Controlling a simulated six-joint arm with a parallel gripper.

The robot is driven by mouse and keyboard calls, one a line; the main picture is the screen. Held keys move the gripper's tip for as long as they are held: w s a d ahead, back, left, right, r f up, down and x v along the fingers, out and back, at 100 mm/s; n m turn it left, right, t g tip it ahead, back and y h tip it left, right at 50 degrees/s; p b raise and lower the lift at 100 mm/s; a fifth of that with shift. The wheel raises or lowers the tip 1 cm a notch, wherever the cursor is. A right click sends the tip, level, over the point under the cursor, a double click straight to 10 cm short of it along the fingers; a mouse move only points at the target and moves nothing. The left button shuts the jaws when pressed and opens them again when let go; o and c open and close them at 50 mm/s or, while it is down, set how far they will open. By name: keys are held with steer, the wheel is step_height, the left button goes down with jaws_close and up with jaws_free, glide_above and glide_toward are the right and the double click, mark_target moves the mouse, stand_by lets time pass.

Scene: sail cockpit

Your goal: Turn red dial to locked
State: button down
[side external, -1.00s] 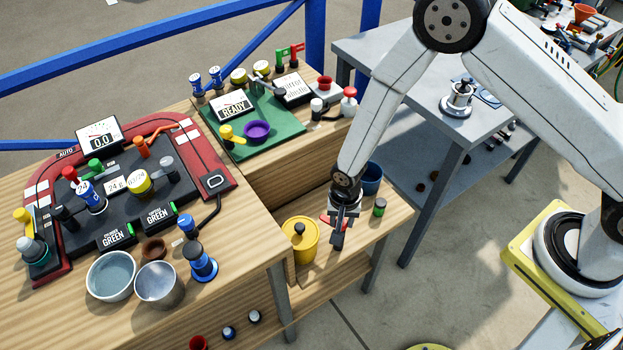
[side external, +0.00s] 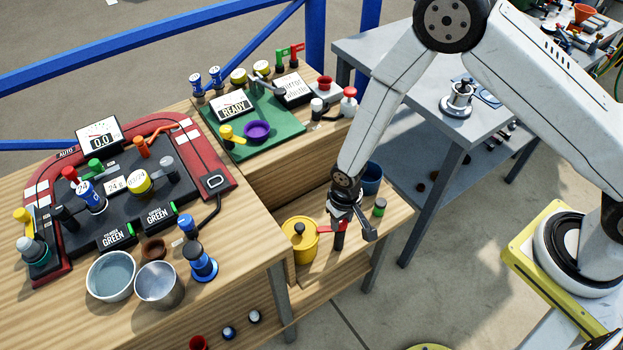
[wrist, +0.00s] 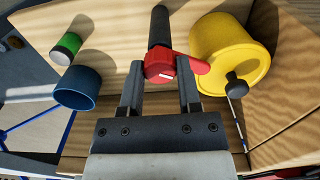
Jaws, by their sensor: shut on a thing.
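The red dial (wrist: 165,67) shows in the wrist view with a short white mark on its face and a red lever to the right. A dark bar (wrist: 159,26) extends behind it. My gripper (wrist: 160,72) has one finger on each side of the dial body and is shut on it. The lever projects past the right finger. In the side view, the dial (side external: 346,227) is largely hidden by my gripper (side external: 354,226), low over the lower wooden shelf. I cannot read any locked marking.
A yellow lidded pot (wrist: 222,55) stands close to the right of the dial in the wrist view. A blue cup (wrist: 78,90) and a green-banded cylinder (wrist: 66,47) are to the left. The raised wooden bench (side external: 245,240) borders the shelf.

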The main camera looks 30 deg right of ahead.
mark_target(342, 222)
stand_by(0.4)
steer(key=shift+c, duration=1.4)
jaws_free()
steer(key=shift+r, duration=0.15)
steer(key=shift+r, duration=3.75)
steer(key=shift+d+r, duration=0.25)
steer(key=shift+r, duration=0.2)
steer(key=s+d+r+t, duration=0.1)
steer(key=s+d+r, duration=0.3)
steer(key=d+r, duration=0.3)
steer(key=s+d+r+t, duration=0.1)
steer(key=s+d+r, duration=0.2)
steer(key=d+r, duration=0.4)
steer(key=shift+s+d+r+t, duration=0.25)
steer(key=shift+s+r+t, duration=0.1)
steer(key=shift+r, duration=0.35)
